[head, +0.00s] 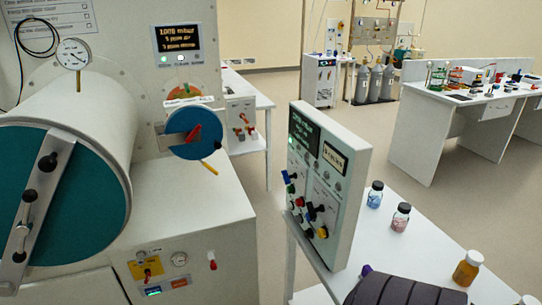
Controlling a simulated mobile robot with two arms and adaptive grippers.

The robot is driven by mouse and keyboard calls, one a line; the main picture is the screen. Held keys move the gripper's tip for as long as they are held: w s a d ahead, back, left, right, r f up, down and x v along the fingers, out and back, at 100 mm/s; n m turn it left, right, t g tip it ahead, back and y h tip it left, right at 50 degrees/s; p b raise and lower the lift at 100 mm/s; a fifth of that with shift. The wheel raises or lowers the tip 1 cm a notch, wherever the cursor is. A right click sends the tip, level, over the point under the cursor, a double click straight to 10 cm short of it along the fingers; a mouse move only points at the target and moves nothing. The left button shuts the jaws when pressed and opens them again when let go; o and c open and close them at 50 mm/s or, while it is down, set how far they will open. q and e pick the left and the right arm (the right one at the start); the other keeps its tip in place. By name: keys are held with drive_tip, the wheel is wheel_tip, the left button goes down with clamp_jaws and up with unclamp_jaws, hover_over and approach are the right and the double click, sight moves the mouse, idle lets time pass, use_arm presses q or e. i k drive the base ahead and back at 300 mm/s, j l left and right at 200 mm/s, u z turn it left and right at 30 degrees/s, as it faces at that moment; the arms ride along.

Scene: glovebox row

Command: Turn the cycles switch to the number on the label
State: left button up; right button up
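A tilted light-grey control panel (345,190) stands at the right-hand table's left end. The writing is too small to read, so I cannot tell which knob is the cycles switch or what number the label gives. A red-handled switch on a yellow plate (138,270) is on the left cabinet's front.
A large teal-doored chamber (75,200) and a smaller blue round door (193,133) project at left. Capped jars (401,217) and an amber bottle (467,268) stand on the white table (430,245); a dark ribbed object (405,290) is at its front.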

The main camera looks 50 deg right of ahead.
sight(286, 175)
drive_tip(key=z, duration=1.9)
